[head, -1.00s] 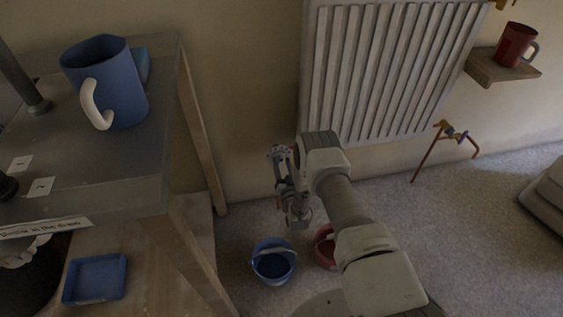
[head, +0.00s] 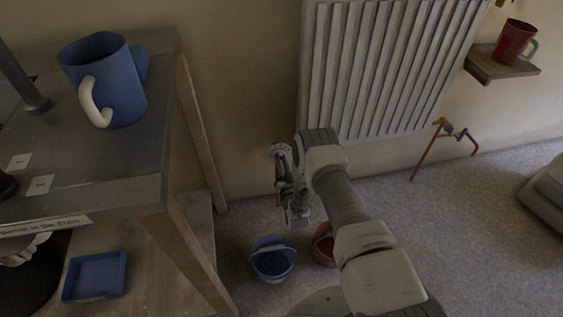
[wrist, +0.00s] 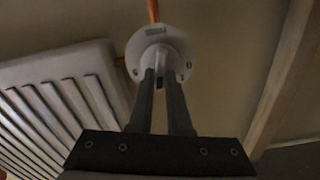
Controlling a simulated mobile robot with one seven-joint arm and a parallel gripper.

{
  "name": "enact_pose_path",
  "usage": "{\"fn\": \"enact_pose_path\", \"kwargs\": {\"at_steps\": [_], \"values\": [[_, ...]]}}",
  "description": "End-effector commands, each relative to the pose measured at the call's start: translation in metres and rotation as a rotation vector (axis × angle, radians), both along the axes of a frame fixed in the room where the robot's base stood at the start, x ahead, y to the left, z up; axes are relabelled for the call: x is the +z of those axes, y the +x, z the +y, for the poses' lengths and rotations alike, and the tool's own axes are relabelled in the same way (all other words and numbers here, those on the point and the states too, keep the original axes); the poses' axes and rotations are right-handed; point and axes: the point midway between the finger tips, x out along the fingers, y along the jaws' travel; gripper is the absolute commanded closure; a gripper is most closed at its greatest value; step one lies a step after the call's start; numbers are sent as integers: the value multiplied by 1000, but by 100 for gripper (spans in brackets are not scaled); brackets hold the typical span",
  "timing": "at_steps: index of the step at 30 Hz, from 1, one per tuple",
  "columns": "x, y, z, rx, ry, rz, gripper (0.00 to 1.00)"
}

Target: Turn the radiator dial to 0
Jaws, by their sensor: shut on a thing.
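The radiator dial (wrist: 158,48) is a round white knob at the top middle of the wrist view, with a small dark marking patch on its face. My gripper (wrist: 162,74) has its two dark fingers shut on the dial's narrow middle part. The number that the dial is set to is too small to read. In the head view my gripper (head: 281,152) is at the lower left of the radiator (head: 375,70), and the dial is hidden there behind my wrist.
A copper pipe (wrist: 153,10) runs from the dial. A wooden table (head: 100,165) with a blue mug (head: 122,90) stands at the left. A blue bucket (head: 272,262) and a red bucket (head: 324,246) stand on the floor below my arm. A shelf (head: 492,66) holds a red mug (head: 514,42).

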Motion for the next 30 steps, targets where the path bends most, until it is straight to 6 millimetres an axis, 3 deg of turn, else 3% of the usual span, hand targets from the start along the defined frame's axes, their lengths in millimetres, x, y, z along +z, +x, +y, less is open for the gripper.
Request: {"fn": "enact_pose_path", "kwargs": {"at_steps": [11, 30], "values": [[0, 0, 3, 2, -218, -44, 100], [-2, -1, 8, 3, -814, -164, 100]]}}
